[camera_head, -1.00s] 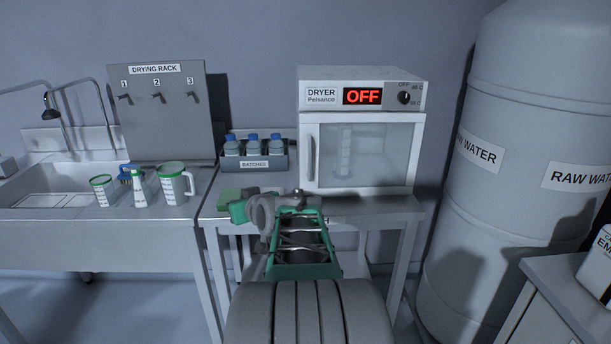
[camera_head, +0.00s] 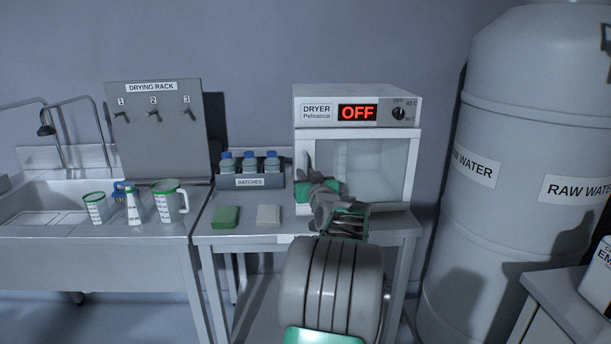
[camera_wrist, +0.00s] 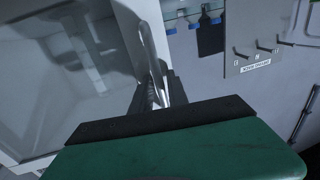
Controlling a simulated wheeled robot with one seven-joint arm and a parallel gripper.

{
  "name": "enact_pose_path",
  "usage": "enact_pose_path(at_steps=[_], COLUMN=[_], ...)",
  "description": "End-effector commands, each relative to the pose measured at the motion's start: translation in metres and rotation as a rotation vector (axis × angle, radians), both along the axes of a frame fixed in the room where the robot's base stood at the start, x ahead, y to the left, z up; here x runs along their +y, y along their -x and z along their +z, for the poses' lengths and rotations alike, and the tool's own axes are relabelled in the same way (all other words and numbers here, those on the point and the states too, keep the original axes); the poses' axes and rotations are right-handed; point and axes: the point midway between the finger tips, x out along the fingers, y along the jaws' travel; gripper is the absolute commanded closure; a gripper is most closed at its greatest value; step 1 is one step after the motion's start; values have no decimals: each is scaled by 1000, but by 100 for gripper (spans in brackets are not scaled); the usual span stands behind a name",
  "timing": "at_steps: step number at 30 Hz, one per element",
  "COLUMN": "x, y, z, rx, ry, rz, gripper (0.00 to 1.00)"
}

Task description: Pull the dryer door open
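The white dryer (camera_head: 360,104) stands on the table with its display reading OFF. Its glass door (camera_head: 378,170) looks closed in the head view; I cannot tell whether there is a small gap at its edge. The upright metal handle is on the door's left side, mostly hidden by my gripper (camera_head: 310,178) in the head view. In the wrist view the handle (camera_wrist: 151,60) runs down between the dark fingers of my gripper (camera_wrist: 158,98), which sit close on both sides of it. The door glass (camera_wrist: 60,80) fills the left of that view.
A green block (camera_head: 226,217) and a pale block (camera_head: 268,215) lie on the table left of my gripper. The batches rack (camera_head: 250,181) with blue-capped bottles stands behind them, left of the dryer. The raw water tank (camera_head: 530,130) is at the right.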

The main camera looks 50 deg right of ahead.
Motion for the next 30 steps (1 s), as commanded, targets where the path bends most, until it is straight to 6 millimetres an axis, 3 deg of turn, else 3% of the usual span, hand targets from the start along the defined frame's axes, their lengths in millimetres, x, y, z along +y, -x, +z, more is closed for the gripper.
enact_pose_path(at_steps=[2, 9, 30], x=[0, 0, 0], y=[0, 0, 1], z=[0, 0, -1], rx=[0, 1, 1], ry=[0, -1, -1], rz=[0, 0, -1], gripper=[80, 100, 100])
